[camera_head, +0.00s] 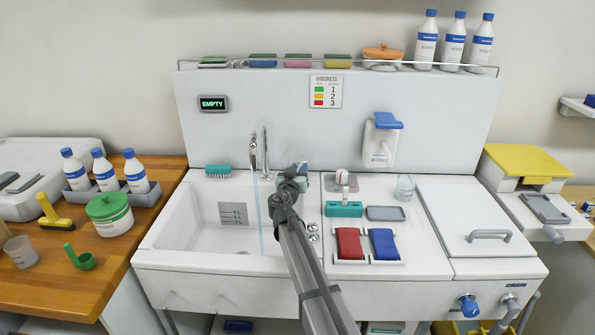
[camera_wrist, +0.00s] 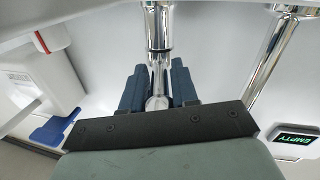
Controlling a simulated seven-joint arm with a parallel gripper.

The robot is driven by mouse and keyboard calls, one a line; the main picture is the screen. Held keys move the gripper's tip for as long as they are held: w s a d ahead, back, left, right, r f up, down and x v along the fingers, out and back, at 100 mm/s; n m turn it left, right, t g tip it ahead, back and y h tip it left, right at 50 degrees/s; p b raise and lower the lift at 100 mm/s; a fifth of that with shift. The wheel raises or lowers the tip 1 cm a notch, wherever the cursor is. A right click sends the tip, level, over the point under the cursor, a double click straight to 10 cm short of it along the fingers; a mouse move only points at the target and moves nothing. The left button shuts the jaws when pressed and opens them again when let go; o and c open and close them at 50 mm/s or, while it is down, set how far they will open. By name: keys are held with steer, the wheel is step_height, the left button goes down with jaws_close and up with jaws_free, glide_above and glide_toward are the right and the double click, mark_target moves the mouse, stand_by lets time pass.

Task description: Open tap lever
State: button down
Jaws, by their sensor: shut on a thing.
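The chrome tap (camera_head: 266,152) stands at the back right of the white sink basin (camera_head: 165,228), and a thin pale-blue stream, apparently water, runs down from its spout. My gripper (camera_head: 300,172) is just right of the tap, and my arm hides that part of the counter. In the wrist view my gripper (camera_wrist: 157,88) has its dark blue fingers on either side of the short chrome tap lever (camera_wrist: 158,80), shut on it. The lever joins a chrome tap body (camera_wrist: 157,28). In the head view the lever is hidden behind my gripper.
A display (camera_head: 212,103) on the back panel reads EMPTY. A teal brush (camera_head: 218,170) lies behind the basin. Right of my arm are a teal block (camera_head: 344,209), red cloth (camera_head: 349,244), blue cloth (camera_head: 384,244) and clear cup (camera_head: 405,187). A blue-topped dispenser (camera_head: 381,145) hangs above.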

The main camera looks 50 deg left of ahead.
steer(key=c, duration=1.1)
jaws_free()
steer(key=shift+o, duration=0.2)
steer(key=v, duration=1.4)
steer(key=shift+a, duration=0.1)
steer(key=shift+c, duration=0.4)
